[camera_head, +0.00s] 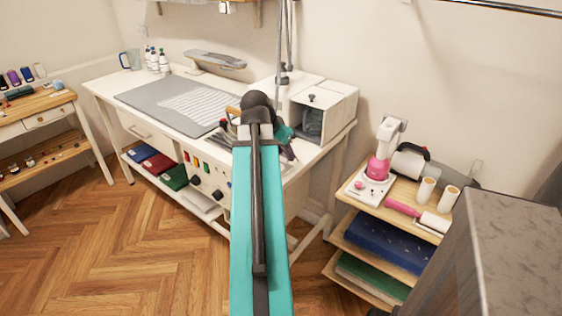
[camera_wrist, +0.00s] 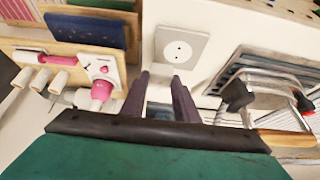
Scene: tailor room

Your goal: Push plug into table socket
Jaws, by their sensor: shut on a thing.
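The table socket (camera_wrist: 178,50) shows in the wrist view as a square grey plate with a round recess and two holes, set in a white surface. My gripper (camera_wrist: 161,76) has its two dark fingers just below the socket plate in the picture, pointing towards it. The fingers are shut on the plug, which is mostly hidden; only a pale patch shows between them. I cannot tell how the plug is turned or how far it is from the socket. In the head view my teal arm hides the fingers, the plug and the socket.
The white worktable (camera_head: 100,88) bears a grey mat (camera_head: 150,98) and a white box (camera_head: 335,105). A wooden shelf cart (camera_head: 405,188) with a pink-and-white machine (camera_head: 380,168) stands at the right. In the wrist view, a metal-and-black device (camera_wrist: 275,100) lies right of my fingers.

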